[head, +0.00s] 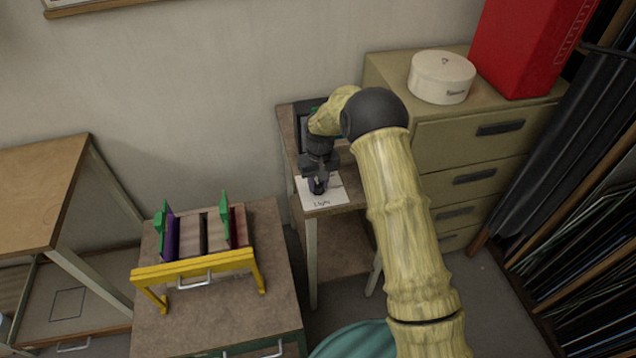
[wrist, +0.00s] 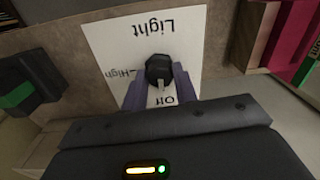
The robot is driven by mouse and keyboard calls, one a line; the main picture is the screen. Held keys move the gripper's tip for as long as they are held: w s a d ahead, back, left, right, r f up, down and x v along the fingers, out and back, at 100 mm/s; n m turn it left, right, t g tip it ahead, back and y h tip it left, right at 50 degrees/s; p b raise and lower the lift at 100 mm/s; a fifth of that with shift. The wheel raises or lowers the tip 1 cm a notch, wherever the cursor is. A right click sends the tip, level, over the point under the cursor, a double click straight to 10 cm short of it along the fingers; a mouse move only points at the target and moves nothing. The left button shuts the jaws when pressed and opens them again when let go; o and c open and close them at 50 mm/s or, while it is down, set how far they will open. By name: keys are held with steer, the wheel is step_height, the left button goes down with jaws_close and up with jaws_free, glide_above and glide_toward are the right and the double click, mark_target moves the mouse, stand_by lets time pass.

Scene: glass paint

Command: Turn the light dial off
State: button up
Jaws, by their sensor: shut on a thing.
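The black light dial (wrist: 158,68) sits on a white label card (wrist: 110,45) marked Light, High and Off. In the wrist view, a pale mark on the dial's lower edge faces the word Off. My gripper (wrist: 160,88) has its two purple fingers on either side of the dial and is shut on it. In the head view, my gripper (head: 318,184) reaches down to the card (head: 325,198) on the small table. There the dial is mostly hidden by the gripper.
A beige drawer cabinet (head: 470,140) with a round white box (head: 441,77) and a red box (head: 525,45) stands at the right. A yellow rack (head: 195,266) stands on a cabinet at the left. A wall is close behind the small table.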

mark_target(320, 184)
steer(key=shift+n, duration=0.4)
steer(key=o, duration=1)
steer(key=shift+c, duration=0.2)
steer(key=shift+r, duration=0.1)
step_height(320, 184, up, 17)
steer(key=b, duration=0.2)
steer(key=shift+w+d+r, duration=0.15)
steer(key=shift+d, duration=0.05)
